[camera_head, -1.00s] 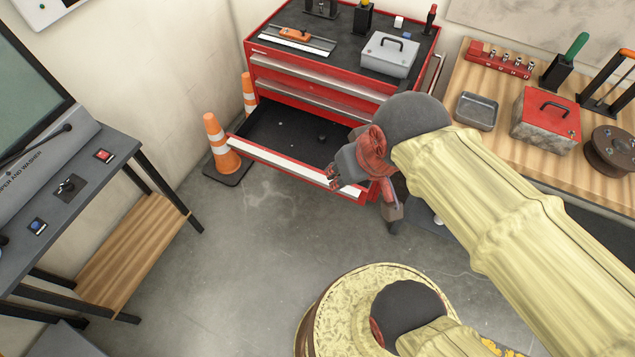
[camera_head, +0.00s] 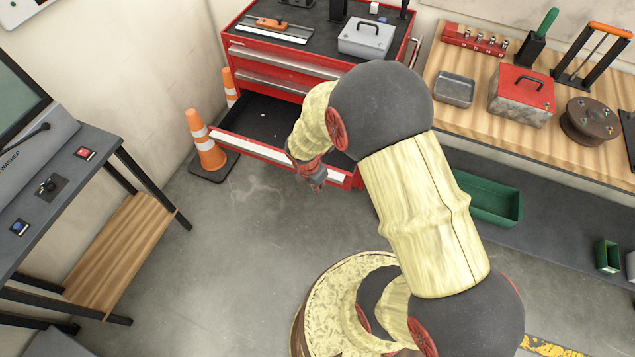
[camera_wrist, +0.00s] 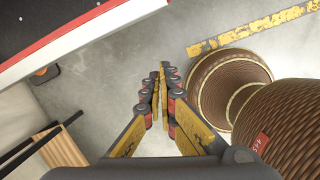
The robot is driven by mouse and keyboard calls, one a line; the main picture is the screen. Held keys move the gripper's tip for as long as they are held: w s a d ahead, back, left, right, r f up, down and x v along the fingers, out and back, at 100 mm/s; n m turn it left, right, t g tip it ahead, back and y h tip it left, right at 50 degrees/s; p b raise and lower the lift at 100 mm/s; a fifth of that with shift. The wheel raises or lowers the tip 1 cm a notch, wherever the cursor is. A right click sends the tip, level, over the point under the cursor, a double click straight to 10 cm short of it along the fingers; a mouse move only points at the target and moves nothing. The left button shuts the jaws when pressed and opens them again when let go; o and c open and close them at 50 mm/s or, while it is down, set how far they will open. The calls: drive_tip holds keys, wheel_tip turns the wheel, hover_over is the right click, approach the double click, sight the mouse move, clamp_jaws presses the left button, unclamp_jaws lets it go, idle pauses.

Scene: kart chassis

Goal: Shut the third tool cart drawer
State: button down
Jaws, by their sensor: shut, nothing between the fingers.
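The red tool cart (camera_head: 352,78) stands against the back wall. Its third drawer (camera_head: 255,145) is pulled out, with a dark interior and a white strip along its red front. The two drawers above it look closed. My gripper (camera_head: 318,187) is in front of the drawer front near its right part, pointing down toward the floor. In the wrist view the fingers of my gripper (camera_wrist: 160,70) are together with nothing between them. The drawer's white-and-red front edge (camera_wrist: 85,35) shows at the upper left there, apart from the fingertips.
An orange traffic cone (camera_head: 205,143) stands just left of the drawer. A grey table (camera_head: 75,180) is at the left. A wooden workbench (camera_head: 490,120) with a red toolbox (camera_head: 521,95) is right of the cart. The floor (camera_head: 240,240) before the drawer is clear.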

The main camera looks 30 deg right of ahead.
drive_tip(key=w+d+f+n+b, duration=0.4)
drive_tip(key=w+d+f+b, duration=0.1)
drive_tip(key=f, duration=0.4)
drive_tip(key=shift+w+t+b, duration=0.3)
drive_tip(key=shift+w+b, duration=0.05)
drive_tip(key=shift+b, duration=0.25)
